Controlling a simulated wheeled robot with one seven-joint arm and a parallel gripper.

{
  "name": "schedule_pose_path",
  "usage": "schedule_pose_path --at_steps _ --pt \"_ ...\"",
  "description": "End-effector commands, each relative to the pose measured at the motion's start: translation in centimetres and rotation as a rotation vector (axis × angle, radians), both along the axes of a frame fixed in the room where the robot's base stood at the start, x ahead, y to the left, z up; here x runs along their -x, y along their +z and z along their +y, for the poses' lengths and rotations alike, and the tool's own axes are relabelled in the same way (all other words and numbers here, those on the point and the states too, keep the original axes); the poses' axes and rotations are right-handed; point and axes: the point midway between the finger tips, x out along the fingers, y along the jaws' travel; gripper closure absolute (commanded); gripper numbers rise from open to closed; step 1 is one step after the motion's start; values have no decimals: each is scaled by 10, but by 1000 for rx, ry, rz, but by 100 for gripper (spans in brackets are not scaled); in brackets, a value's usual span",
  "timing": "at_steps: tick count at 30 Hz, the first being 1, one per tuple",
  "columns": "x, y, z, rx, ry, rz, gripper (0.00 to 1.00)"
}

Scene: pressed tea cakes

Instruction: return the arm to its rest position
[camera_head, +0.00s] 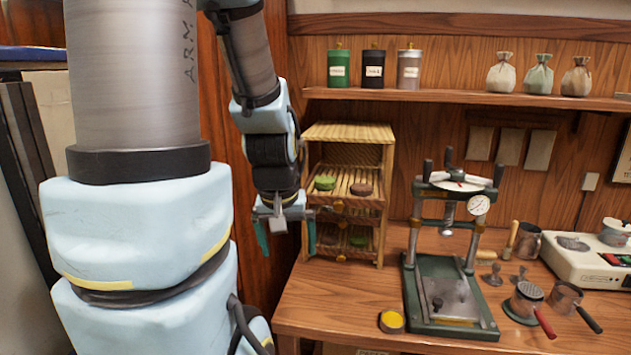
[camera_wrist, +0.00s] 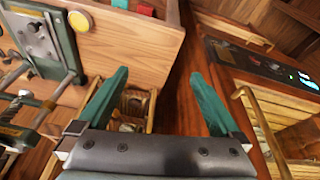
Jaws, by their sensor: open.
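My gripper (camera_head: 286,238) hangs at the left end of the wooden bench, in front of and left of the small slatted rack. Its two green fingers point down and stand wide apart, with nothing between them. In the wrist view my gripper (camera_wrist: 160,92) also shows its fingers spread and empty. My arm, with large pale blue and grey links, fills the left of the head view and hides what lies behind it.
The slatted rack (camera_head: 349,131) holds a green cake (camera_head: 325,182) and a brown cake (camera_head: 361,189) on its upper tray. A press (camera_head: 447,285) stands on the bench (camera_head: 335,300), with a yellow-topped tin (camera_head: 391,321) beside it. The bench's front left is clear.

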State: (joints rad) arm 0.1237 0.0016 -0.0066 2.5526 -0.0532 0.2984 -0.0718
Motion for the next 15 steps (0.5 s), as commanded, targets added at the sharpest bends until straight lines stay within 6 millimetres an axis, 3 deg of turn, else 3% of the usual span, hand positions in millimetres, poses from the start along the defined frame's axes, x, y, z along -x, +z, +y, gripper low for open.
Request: schedule_pose_path --at_steps 2,3,15 --pt "18 -10 21 -65 -96 69 0" --pt "17 -26 17 -58 -91 68 0" --pt "29 -106 14 -55 -87 129 0"
